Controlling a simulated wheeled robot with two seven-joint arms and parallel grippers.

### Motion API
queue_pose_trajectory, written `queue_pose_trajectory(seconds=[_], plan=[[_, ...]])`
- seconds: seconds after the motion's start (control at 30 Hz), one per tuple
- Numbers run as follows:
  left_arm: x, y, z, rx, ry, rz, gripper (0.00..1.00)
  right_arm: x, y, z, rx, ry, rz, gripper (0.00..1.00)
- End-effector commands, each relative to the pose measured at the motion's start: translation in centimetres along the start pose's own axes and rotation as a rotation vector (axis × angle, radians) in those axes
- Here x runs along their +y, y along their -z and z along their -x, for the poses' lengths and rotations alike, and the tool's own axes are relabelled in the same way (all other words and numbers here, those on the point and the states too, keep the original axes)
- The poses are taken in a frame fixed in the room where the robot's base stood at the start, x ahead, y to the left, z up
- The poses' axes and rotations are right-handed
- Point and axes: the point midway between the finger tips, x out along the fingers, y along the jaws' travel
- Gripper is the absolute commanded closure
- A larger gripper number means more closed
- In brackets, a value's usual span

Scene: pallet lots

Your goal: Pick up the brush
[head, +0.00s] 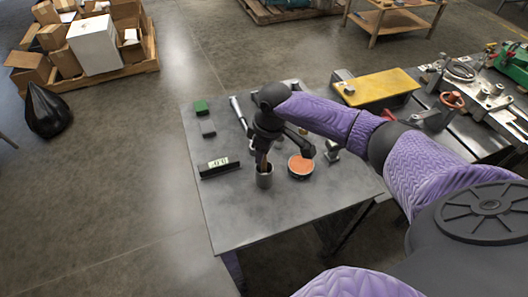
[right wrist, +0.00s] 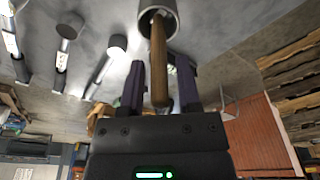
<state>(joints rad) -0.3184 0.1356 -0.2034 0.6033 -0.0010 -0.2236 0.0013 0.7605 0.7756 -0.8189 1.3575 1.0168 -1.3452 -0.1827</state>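The brush (right wrist: 158,60) stands in a grey metal cup (head: 264,180) on the table, with its wooden handle sticking out; its bristles are hidden in the cup. The cup also shows at the top of the right wrist view (right wrist: 160,10). My right gripper (head: 262,152) is above the cup, pointing down. In the right wrist view the two fingers (right wrist: 158,82) are apart, with the handle between them and gaps on both sides. My left gripper is not in view.
A round tin with an orange top (head: 301,165) stands right of the cup. A black labelled block (head: 219,168) lies left, with a green-and-grey item (head: 203,115) behind it. A yellow plate (head: 381,87) lies at the back right. The table's front (head: 245,225) is clear.

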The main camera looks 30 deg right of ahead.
Motion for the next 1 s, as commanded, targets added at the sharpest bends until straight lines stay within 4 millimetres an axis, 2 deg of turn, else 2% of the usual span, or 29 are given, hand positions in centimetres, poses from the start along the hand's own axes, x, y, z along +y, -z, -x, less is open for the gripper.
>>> queue_pose_trajectory(seconds=[0.03, 0.17, 0.2, 0.57, 0.67, 0.8, 0.9, 1.0], plan=[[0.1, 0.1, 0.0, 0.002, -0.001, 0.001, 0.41, 0.0, 0.0, 0.0, 0.0, 0.0, 0.0, 0.7], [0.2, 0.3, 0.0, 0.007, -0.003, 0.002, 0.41, 0.0, 0.0, 0.0, 0.0, 0.0, 0.0, 0.98], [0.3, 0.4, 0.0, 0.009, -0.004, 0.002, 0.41, 0.0, 0.0, 0.0, 0.0, 0.0, 0.0, 1.0], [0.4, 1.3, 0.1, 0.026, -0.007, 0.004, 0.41, 0.0, 0.0, 0.2, 0.0, 0.0, 0.0, 1.0], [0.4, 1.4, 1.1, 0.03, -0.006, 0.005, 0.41, 0.0, 0.3, 2.1, 0.003, -0.002, 0.001, 1.0], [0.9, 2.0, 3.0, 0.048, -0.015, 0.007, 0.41, 0.1, 1.0, 6.2, 0.005, -0.003, 0.002, 1.0], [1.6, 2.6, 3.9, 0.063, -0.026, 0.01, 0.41, 0.1, 1.3, 8.4, 0.004, -0.002, 0.0, 1.0], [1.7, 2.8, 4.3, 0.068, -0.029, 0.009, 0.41, 0.0, 1.5, 9.7, 0.001, -0.001, 0.0, 1.0]])
